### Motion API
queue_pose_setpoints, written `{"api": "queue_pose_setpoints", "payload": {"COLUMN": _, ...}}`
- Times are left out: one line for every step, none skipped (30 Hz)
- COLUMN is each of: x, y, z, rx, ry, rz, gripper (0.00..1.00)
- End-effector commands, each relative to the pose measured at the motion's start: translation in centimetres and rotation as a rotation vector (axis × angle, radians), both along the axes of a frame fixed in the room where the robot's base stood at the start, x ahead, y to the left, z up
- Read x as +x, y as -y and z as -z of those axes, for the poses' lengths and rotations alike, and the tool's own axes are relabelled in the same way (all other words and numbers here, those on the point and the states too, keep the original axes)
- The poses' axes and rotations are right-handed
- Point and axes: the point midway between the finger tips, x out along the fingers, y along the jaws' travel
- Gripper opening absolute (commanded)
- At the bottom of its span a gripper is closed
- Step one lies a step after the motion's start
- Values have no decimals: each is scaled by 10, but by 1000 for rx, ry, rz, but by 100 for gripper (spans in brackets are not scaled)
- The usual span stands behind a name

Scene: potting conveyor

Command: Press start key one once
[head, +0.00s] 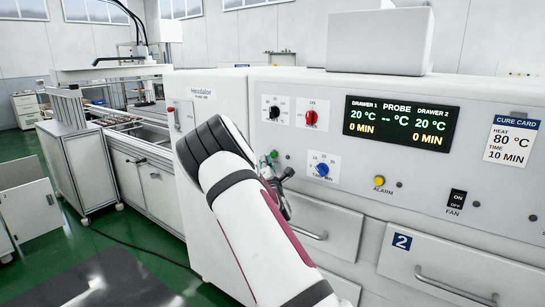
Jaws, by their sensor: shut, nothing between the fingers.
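A green button (274,154) sits on the front panel of the white machine (225,90), just above and left of my gripper. No start label is readable on it, so I cannot tell for sure that it is start key one. My gripper (284,174) is small and dark in the view, mostly hidden behind my white arm. It is shut and empty, close to the panel below the green button. I cannot tell whether it touches the panel. Anything on the panel behind my arm is hidden.
The panel has a black knob (274,112), a red knob (311,117), a blue knob (322,170), a display (401,122), a yellow alarm lamp (379,181) and a fan switch (457,200). Drawer 2 (450,270) is below.

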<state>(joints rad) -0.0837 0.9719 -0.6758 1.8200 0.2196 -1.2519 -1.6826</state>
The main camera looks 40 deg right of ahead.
Motion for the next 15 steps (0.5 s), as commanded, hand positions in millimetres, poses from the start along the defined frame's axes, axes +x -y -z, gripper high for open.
{"api": "queue_pose_setpoints", "payload": {"x": 0, "y": 0, "z": 0, "rx": 0, "ry": 0, "rz": 0, "gripper": 0}}
{"api": "queue_pose_setpoints", "payload": {"x": 0, "y": 0, "z": 0, "rx": 0, "ry": 0, "rz": 0, "gripper": 0}}
{"api": "queue_pose_setpoints", "payload": {"x": 0, "y": 1, "z": 0, "rx": 0, "ry": 0, "rz": 0, "gripper": 0}}
{"api": "queue_pose_setpoints", "payload": {"x": 1, "y": 1, "z": 0, "rx": 0, "ry": 0, "rz": 0, "gripper": 0}}
{"api": "queue_pose_setpoints", "payload": {"x": 1, "y": 2, "z": 0, "rx": -1, "ry": 0, "rz": 0, "gripper": 0}}
{"api": "queue_pose_setpoints", "payload": {"x": 1, "y": 3, "z": 0, "rx": -1, "ry": 0, "rz": 1, "gripper": 0}}
{"api": "queue_pose_setpoints", "payload": {"x": 2, "y": 4, "z": 0, "rx": -1, "ry": 0, "rz": 1, "gripper": 0}}
{"api": "queue_pose_setpoints", "payload": {"x": 2, "y": 5, "z": 0, "rx": -1, "ry": 0, "rz": 1, "gripper": 0}}
{"api": "queue_pose_setpoints", "payload": {"x": 2, "y": 6, "z": 1, "rx": 0, "ry": 1, "rz": 1, "gripper": 0}}
{"api": "queue_pose_setpoints", "payload": {"x": 3, "y": 7, "z": 1, "rx": 0, "ry": 1, "rz": 1, "gripper": 0}}
{"api": "queue_pose_setpoints", "payload": {"x": 3, "y": 7, "z": 0, "rx": 0, "ry": 1, "rz": 1, "gripper": 0}}
{"api": "queue_pose_setpoints", "payload": {"x": 3, "y": 8, "z": 0, "rx": 1, "ry": 0, "rz": 0, "gripper": 0}}
{"api": "queue_pose_setpoints", "payload": {"x": 3, "y": 8, "z": 0, "rx": 1, "ry": 0, "rz": 0, "gripper": 0}}
{"api": "queue_pose_setpoints", "payload": {"x": 3, "y": 8, "z": 0, "rx": 1, "ry": 0, "rz": 0, "gripper": 0}}
{"api": "queue_pose_setpoints", "payload": {"x": 3, "y": 8, "z": 0, "rx": 1, "ry": 0, "rz": 0, "gripper": 0}}
